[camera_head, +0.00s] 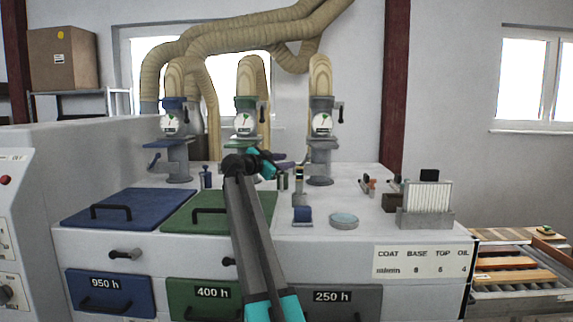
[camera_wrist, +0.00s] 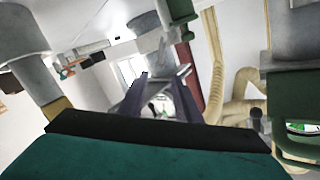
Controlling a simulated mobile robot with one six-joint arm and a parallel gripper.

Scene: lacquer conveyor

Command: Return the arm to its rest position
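My arm rises from the bottom of the head view and bends at a dark and teal wrist over the white cabinet top (camera_head: 350,245). My gripper (camera_head: 298,163) points to the right there, between the green and grey gauge columns, and is small in that view. In the wrist view my gripper (camera_wrist: 162,85) shows two dark purplish fingers standing apart. It looks open, and I see nothing held between them. A pale grey fitting shows behind the fingertips. Whether the fingers touch anything cannot be told.
Blue (camera_head: 173,114), green (camera_head: 245,118) and grey (camera_head: 322,125) gauge columns with ribbed hoses stand close around my gripper. Blue (camera_head: 130,208) and green (camera_head: 205,222) lids lie in front. A roller conveyor (camera_head: 515,277) is far right.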

